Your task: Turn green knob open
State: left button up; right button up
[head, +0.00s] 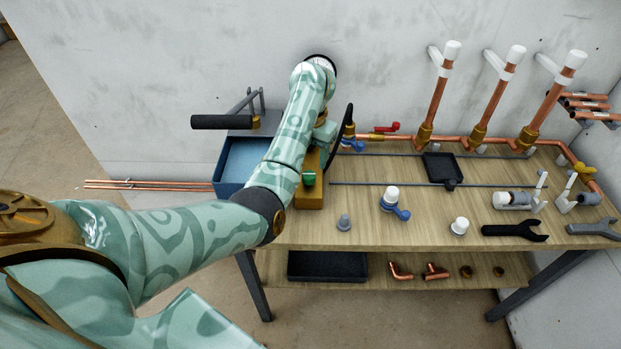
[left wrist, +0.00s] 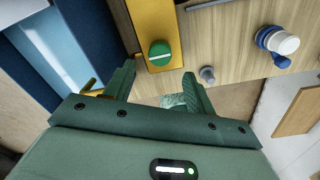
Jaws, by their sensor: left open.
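The green knob (head: 309,178) sits on the brass-yellow block (head: 310,198) at the left part of the workbench. In the left wrist view the round knob (left wrist: 160,53) shows a white line running across the block's length, slightly tilted. My left gripper (left wrist: 158,82) is open and empty, its two fingers apart. In that view the knob lies just beyond and between the fingertips, not touching them as far as I can see. In the head view my left arm hides most of the hand and part of the block. My right gripper is in neither view.
A blue bin (head: 229,160) stands left of the block. A grey plug (head: 344,222), a blue-handled white valve (head: 391,200) and a white cap (head: 460,226) stand to the right. Copper pipes with a red handle (head: 387,127) run along the wall. Wrenches (head: 515,230) lie at the right.

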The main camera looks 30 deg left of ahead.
aim_at(309, 174)
pick_arm(q)
notch_tip(309, 174, down, 5)
jog(key=shift+f+b, duration=0.2)
jog(key=shift+b, duration=0.85)
jog(key=shift+a+f, duration=0.1)
jog(key=shift+f, duration=0.45)
jog(key=shift+r, duration=0.1)
jog(key=c, duration=1)
